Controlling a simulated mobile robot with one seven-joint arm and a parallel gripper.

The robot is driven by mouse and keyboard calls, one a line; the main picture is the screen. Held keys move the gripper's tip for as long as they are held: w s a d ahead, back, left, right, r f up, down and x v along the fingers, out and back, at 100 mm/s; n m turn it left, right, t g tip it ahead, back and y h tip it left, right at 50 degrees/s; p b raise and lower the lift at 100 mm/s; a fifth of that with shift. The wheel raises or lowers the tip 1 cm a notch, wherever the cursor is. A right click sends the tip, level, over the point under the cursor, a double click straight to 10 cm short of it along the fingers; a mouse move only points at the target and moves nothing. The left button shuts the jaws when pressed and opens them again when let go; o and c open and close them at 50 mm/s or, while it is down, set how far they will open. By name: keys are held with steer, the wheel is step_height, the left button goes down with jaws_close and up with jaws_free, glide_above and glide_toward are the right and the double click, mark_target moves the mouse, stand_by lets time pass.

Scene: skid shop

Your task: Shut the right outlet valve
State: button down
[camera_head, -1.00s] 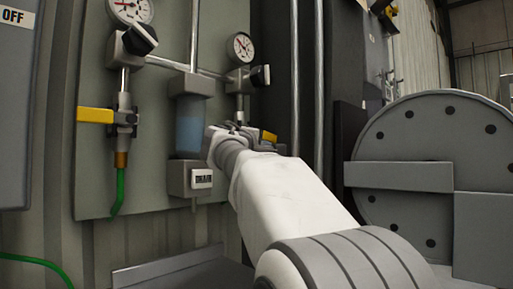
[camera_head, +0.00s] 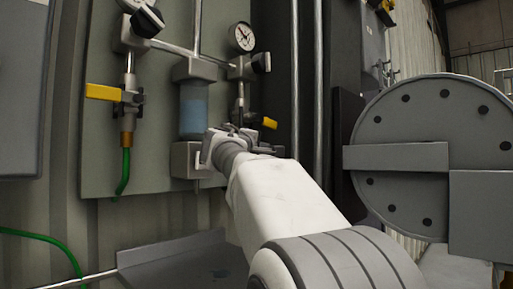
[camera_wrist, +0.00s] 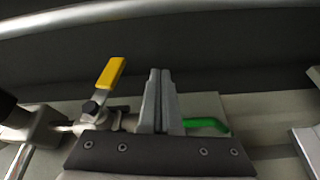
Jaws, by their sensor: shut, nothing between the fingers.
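The right outlet valve has a yellow lever (camera_head: 270,123) that slants down to the right on the right side of the panel. In the wrist view the lever (camera_wrist: 110,73) stands at a steep slant across the valve's pipe, left of my fingers. Its body (camera_wrist: 118,120) is partly hidden by my gripper. My gripper (camera_head: 232,133) is in front of the line below this lever and hides part of it. In the wrist view its two fingers (camera_wrist: 160,88) are together and empty, between the lever and a green hose (camera_wrist: 207,124), apart from the lever.
A left valve with a yellow lever (camera_head: 104,92) pointing left is on the same panel (camera_head: 160,90). A sight bowl (camera_head: 194,108) hangs between the two lines. A gauge (camera_head: 242,37) sits above the right line. Vertical pipes and a large round flange (camera_head: 435,120) stand to the right.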

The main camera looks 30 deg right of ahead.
steer(key=s+a+f, duration=0.2)
steer(key=s+a, duration=0.4)
steer(key=a, duration=0.1)
steer(key=shift+s+f+b, duration=0.25)
steer(key=shift+f+b, duration=0.05)
steer(key=shift+f, duration=0.1)
steer(key=shift+s, duration=0.1)
